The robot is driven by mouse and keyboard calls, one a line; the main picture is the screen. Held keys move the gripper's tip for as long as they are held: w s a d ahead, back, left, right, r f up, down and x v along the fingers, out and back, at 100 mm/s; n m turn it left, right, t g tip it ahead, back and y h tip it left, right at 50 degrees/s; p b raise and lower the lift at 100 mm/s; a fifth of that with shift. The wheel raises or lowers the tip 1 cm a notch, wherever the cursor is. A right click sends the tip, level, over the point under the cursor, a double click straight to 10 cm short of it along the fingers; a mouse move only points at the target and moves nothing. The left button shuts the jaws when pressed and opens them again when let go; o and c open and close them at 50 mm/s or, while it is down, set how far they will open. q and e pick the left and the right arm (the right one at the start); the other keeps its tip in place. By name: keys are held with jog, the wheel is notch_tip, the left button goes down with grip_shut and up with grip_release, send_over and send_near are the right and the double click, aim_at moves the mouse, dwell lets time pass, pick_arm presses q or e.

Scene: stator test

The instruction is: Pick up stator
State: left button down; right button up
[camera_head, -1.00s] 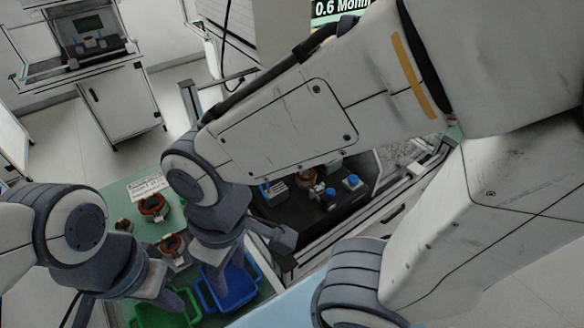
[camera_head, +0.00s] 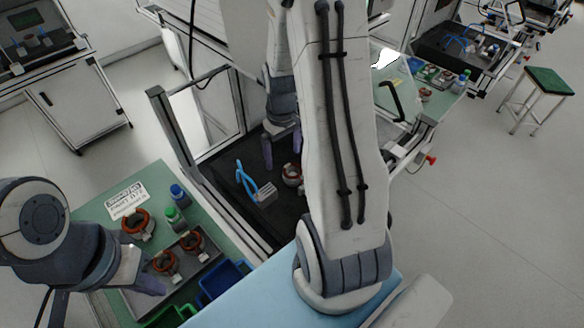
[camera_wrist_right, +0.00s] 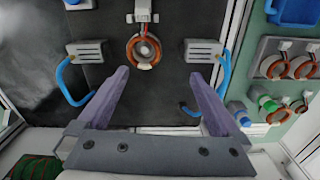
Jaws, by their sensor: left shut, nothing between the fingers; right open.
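A copper-wound stator (camera_head: 292,174) sits on the dark test bench (camera_head: 225,170), partly hidden by my right arm. In the right wrist view this stator (camera_wrist_right: 144,50) lies ahead of the fingertips, on a small fixture between two grey blocks. My right gripper (camera_head: 282,155) is open and empty above the bench; its two purple fingers (camera_wrist_right: 158,75) are spread, and the stator is beyond them, not visibly touched. More stators sit on the green table: one (camera_head: 138,224) near the label and two (camera_head: 165,262) (camera_head: 191,242) in a grey tray. My left gripper (camera_head: 150,285) is shut and empty beside that tray.
Grey blocks (camera_wrist_right: 88,48) (camera_wrist_right: 205,50) with blue curved pieces flank the stator. A metal frame post (camera_head: 172,135) stands at the bench's left edge. A blue bin (camera_head: 222,282), a green bin (camera_head: 172,317) and two small bottles (camera_head: 177,194) (camera_head: 174,218) are on the table.

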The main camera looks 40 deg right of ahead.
aim_at(293, 175)
jog(key=shift+s+d+f, duration=0.2)
jog(key=shift+d+f, duration=0.4)
jog(key=shift+s+d+f, duration=0.15)
jog(key=shift+d+f, duration=0.45)
jog(key=f+p, duration=0.2)
jog(key=f, duration=0.3)
jog(key=shift+d+f+p, duration=0.2)
jog(key=shift+p, duration=0.2)
jog(key=shift+f, duration=0.35)
grip_shut()
jog(key=shift+r, duration=0.1)
